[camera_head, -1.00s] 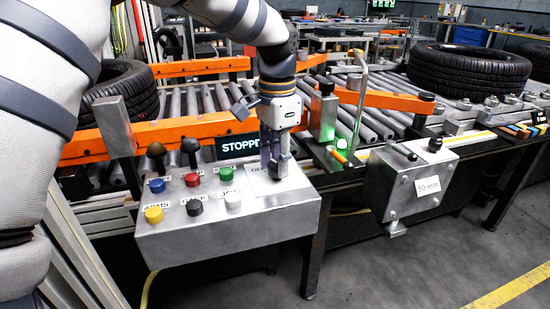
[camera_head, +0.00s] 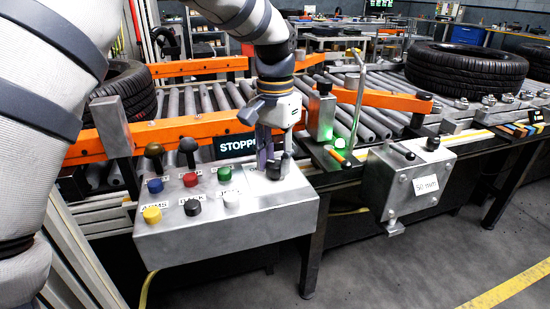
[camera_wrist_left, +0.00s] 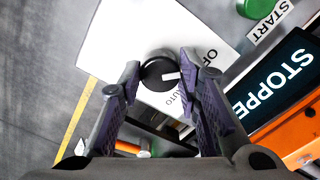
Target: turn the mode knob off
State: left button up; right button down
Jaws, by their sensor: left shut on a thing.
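The mode knob (camera_wrist_left: 158,72) is a round black knob with a white pointer line on the grey control box (camera_head: 240,240). In the left wrist view the pointer points right, between the OFF and Auto labels. My left gripper (camera_head: 275,160) points down onto the right part of the box top. In the left wrist view its two dark fingers (camera_wrist_left: 158,75) stand on either side of the knob, shut on it. In the head view the fingers largely hide the knob. My right gripper is not in view.
The box also carries black joysticks (camera_head: 187,150) and several coloured buttons, among them a green START button (camera_head: 224,174). A display (camera_head: 235,145) reading STOPPE, partly hidden, stands behind. An orange-railed roller conveyor (camera_head: 200,100) runs behind, with a tyre (camera_head: 466,68) at the right.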

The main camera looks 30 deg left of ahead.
aim_at(275, 163)
pick_arm(q)
jog(key=o, duration=1.1)
jog(key=shift+o, duration=0.2)
notch_tip(275, 163, up, 12)
